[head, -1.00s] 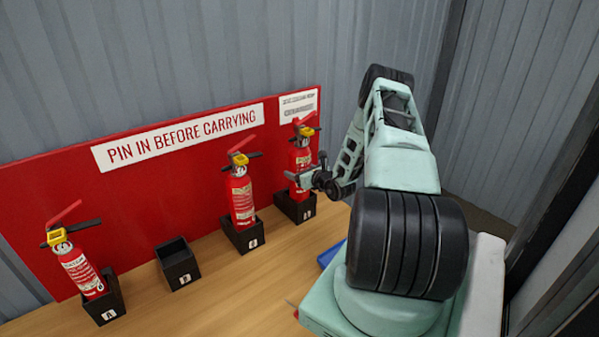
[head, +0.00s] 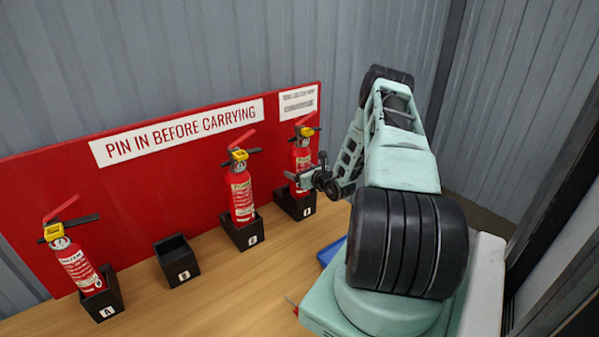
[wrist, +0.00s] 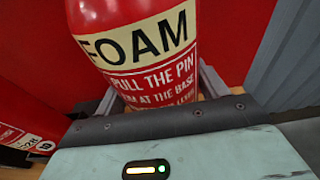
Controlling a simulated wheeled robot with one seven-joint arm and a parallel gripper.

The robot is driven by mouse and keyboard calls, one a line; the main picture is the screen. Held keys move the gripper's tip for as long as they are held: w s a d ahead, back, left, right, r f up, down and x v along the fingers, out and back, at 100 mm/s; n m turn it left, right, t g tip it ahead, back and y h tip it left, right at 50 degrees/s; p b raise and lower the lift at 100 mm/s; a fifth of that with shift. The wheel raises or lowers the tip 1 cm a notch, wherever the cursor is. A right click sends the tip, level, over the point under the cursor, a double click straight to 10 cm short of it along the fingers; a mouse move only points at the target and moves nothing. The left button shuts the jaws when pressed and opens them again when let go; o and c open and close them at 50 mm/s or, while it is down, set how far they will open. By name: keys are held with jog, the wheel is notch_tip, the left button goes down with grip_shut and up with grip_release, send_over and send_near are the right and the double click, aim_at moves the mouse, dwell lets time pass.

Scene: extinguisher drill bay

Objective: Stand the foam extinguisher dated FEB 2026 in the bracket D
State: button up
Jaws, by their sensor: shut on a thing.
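My gripper (head: 306,180) is shut on the body of the rightmost red extinguisher (head: 301,158), which stands in the rightmost black bracket (head: 296,207). In the wrist view, this extinguisher (wrist: 135,15) reads FOAM and PULL THE PIN; no date is readable there. A grey finger shows on each side of it. The second bracket from the left (head: 178,263) is empty; its small letter looks like B or D, and I cannot tell which. Another extinguisher (head: 241,195) stands in the third bracket (head: 243,237). One more (head: 76,264) stands in bracket A (head: 104,300) at the left.
A red backboard (head: 55,190) with a PIN IN BEFORE CARRYING sign (head: 178,132) rises behind the brackets. A small white notice (head: 298,101) is at its upper right. A blue object (head: 331,251) lies beside my arm base.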

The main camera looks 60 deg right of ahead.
jog(key=shift+w+d+r, duration=0.1)
jog(key=shift+r, duration=0.15)
jog(key=o, duration=1.4)
jog(key=shift+o, duration=0.7)
jog(key=b+v, duration=0.4)
jog(key=v, duration=1.3)
jog(key=shift+s+b, duration=0.25)
jog(key=shift+b, duration=0.15)
jog(key=shift+f, duration=0.1)
